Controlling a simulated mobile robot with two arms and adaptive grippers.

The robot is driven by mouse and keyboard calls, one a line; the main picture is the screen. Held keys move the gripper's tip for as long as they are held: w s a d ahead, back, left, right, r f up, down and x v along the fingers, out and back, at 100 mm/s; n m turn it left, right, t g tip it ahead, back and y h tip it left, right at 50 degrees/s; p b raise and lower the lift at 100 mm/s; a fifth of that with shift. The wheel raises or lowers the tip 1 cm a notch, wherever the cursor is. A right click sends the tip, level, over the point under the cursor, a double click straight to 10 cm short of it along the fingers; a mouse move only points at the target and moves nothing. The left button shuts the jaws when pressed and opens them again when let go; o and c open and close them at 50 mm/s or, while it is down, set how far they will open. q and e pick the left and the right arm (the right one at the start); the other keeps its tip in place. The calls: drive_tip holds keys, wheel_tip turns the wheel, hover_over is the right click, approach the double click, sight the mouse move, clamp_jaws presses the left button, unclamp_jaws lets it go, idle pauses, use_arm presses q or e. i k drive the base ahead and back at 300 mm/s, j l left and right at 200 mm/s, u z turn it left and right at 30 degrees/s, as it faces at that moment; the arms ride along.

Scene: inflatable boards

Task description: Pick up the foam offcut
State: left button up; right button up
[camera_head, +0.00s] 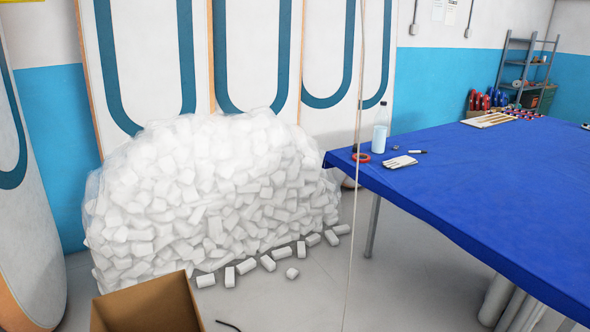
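Many white foam offcuts fill a big clear bag (200,190) against the back wall. Several loose white foam offcuts lie on the grey floor along the bag's front right edge. I cannot tell which one the task means. Neither of my grippers is in view.
An open cardboard box (150,305) stands at the bottom left, before the bag. A blue-covered table (480,180) fills the right, with a bottle (380,130) near its corner. A thin upright line (354,220) crosses the view. Floor between box and table is mostly clear.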

sight(293, 273)
drive_tip(key=i+l, duration=0.25)
drive_tip(key=i, duration=0.2)
drive_tip(key=i+l, duration=0.25)
drive_tip(key=i, duration=0.2)
drive_tip(key=i+l+z, duration=0.1)
drive_tip(key=i+l, duration=0.2)
drive_tip(key=i, duration=0.15)
drive_tip(key=i+l, duration=0.2)
drive_tip(key=i, duration=0.25)
drive_tip(key=i+j, duration=0.2)
drive_tip(key=i, duration=0.25)
drive_tip(key=i+j+z, duration=0.1)
drive_tip(key=i, duration=0.35)
drive_tip(key=i+j, duration=0.35)
drive_tip(key=i, duration=0.05)
